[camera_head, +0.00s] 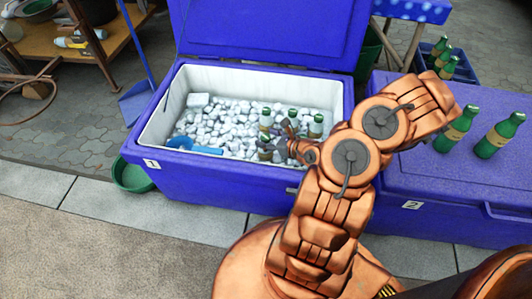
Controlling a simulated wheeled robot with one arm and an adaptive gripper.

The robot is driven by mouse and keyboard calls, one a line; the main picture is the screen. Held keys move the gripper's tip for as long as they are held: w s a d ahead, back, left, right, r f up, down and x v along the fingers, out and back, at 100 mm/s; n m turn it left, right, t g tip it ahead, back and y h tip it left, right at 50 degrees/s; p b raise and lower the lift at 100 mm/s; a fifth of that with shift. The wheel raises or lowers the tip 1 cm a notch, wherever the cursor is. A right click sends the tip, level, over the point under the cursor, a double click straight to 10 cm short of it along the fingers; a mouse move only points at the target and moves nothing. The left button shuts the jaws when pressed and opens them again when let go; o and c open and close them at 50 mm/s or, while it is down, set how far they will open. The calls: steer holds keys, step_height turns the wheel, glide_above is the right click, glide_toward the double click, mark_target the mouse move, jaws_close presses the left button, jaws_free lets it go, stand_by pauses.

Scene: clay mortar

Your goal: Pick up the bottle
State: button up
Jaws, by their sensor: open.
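Several green bottles with pale labels stand in the ice of the open blue cooler (160,110) marked 1. One bottle (265,119) is at the left of the group, another (292,115) in the middle, and a third (316,127) at the right. A further bottle (265,151) is lower, close to my gripper (275,148). My gripper is over the ice near the front wall, pointing left, with its jaws open. My arm and gripper hide part of the group, and I cannot tell whether the fingers touch a bottle.
A blue scoop (192,146) lies on the ice at the left. The closed cooler (450,190) marked 2 is at the right, with two green bottles (455,130) on its lid. A green bowl (133,175) sits on the ground. The raised lid (270,35) stands behind.

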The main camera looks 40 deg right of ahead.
steer(key=shift+c, duration=0.3)
jaws_close()
stand_by(0.4)
